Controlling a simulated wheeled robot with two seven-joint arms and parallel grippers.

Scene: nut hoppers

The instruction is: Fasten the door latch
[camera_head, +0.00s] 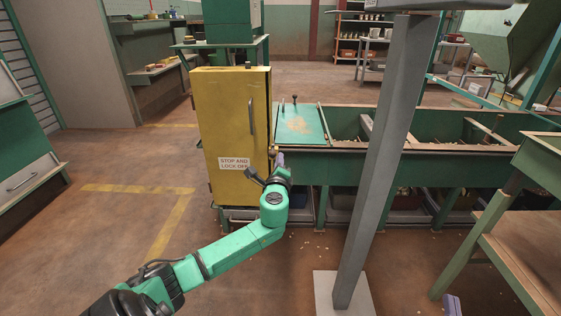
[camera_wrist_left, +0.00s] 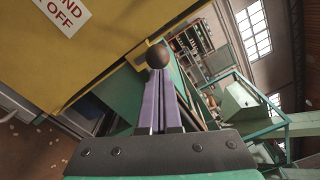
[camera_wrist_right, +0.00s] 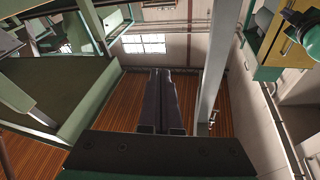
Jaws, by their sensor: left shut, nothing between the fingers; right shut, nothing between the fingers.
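The yellow door (camera_head: 232,130) with a long vertical handle (camera_head: 251,115) stands flush against its cabinet. A dark round knob (camera_wrist_left: 157,56), apparently part of the latch, is at the door's right edge; it also shows in the head view (camera_head: 273,150). My left gripper (camera_head: 280,157) is shut and empty beside the knob. In the left wrist view its purple fingertips (camera_wrist_left: 160,78) point at the knob and overlap its lower edge; I cannot tell whether they touch. The rest of the latch is hidden. My right gripper (camera_wrist_right: 165,78) is shut and empty, far from the door.
A grey post (camera_head: 377,165) on a pale base stands right of my left arm. The green hopper trough (camera_head: 350,166) runs rightward from the cabinet. A wooden-topped green bench (camera_head: 500,240) stands at the right. The floor left of the door is clear.

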